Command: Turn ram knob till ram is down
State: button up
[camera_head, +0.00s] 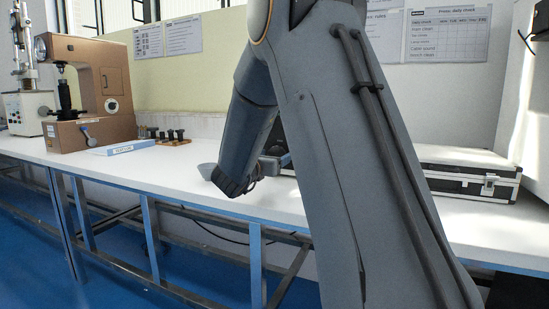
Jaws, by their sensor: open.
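A brown hardness tester (98,75) stands on the white bench at the left, with a dark upright spindle (65,97) under its head. A round disc (112,105) shows on its side and a small dark handle (86,132) at its base. I cannot tell whether either is the ram knob, or whether any ram is up or down. My arm fills the middle and right of the view and hides part of the bench. Its dark ribbed end points down over the bench, but no gripper fingers can be made out.
A taller pale instrument (27,105) stands at the far left. A blue-edged plate (124,148) and several small dark pieces (172,135) lie right of the tester. A grey rounded thing (206,171) sits beside my arm. A silver-edged case (470,180) lies at the right.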

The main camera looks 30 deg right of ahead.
jog(key=shift+w+d, duration=0.2)
jog(key=shift+d, duration=0.05)
jog(key=c, duration=1.1)
